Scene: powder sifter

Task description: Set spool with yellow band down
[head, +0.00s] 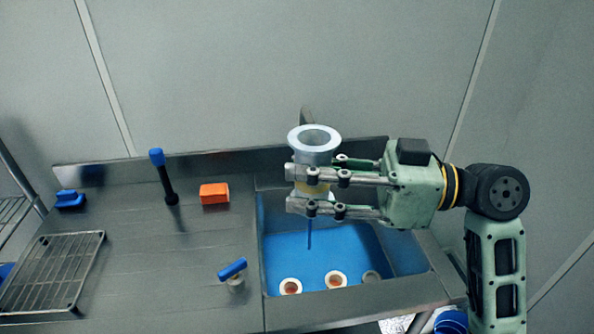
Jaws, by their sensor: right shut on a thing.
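The spool with the yellow band (314,151) is a pale grey-white piece with a wide flanged top and a yellow band lower down. My right gripper (300,189) is shut on it from the right and holds it upright, seen in front of the sink (387,287) with its blue inside. The fingers cover part of the spool's lower body. A thin dark blue rod shows just below the spool; I cannot tell what it belongs to. My left gripper is not in view.
Round white-rimmed pieces (336,279) lie in the sink. On the steel counter (160,275) left of it are an orange block (214,194), a blue-topped black-handled tool (164,176), a blue-handled piece (233,270), a blue brush-like object (70,199) and a wire rack (52,270). Bare counter lies between them.

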